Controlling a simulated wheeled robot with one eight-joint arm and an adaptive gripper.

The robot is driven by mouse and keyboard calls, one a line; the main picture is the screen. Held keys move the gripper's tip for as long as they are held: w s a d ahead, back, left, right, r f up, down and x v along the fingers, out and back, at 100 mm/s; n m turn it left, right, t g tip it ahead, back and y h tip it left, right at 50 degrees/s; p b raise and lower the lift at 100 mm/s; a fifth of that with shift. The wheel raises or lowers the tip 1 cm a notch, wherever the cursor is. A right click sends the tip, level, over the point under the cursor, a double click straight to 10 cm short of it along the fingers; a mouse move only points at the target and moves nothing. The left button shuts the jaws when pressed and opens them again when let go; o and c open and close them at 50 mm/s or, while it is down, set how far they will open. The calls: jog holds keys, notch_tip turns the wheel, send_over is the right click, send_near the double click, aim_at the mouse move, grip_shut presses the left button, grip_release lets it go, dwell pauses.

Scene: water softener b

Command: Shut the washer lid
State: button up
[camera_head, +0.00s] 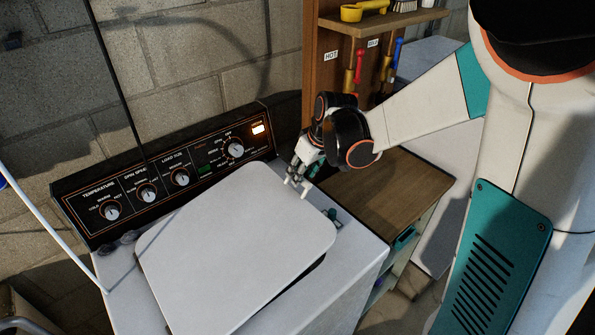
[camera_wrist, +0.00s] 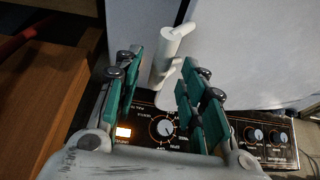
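The washer lid (camera_head: 235,240) is a white rounded panel over the top of the white washer (camera_head: 355,275). A dark gap shows under its lower right edge, so it looks raised there; its exact angle is hard to tell. A white surface, apparently the lid (camera_wrist: 250,50), fills the right of the wrist view. My gripper (camera_head: 298,186) is at the lid's upper right edge, near the control panel; contact cannot be made out. In the wrist view its teal fingers (camera_wrist: 155,90) are apart. A white peg-like piece (camera_wrist: 170,55) shows between them; I cannot tell what it belongs to.
The black control panel (camera_head: 165,180) with dials and a lit orange light stands behind the lid against the block wall (camera_head: 200,55). A wooden-topped cabinet (camera_head: 385,195) stands right of the washer. A wooden shelf (camera_head: 385,20) and pipes with red and blue handles are behind my arm.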

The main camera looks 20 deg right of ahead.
jog(key=shift+x, duration=0.75)
jog(key=shift+c, duration=0.6)
grip_shut()
jog(key=shift+f, duration=0.15)
jog(key=f+b, duration=0.2)
jog(key=f, duration=0.1)
jog(key=d+f+b, duration=0.1)
jog(key=f+b, duration=0.3)
jog(key=f, duration=0.1)
jog(key=shift+w+d+f, duration=0.3)
jog(key=shift+s, duration=0.15)
jog(key=shift+d, duration=0.1)
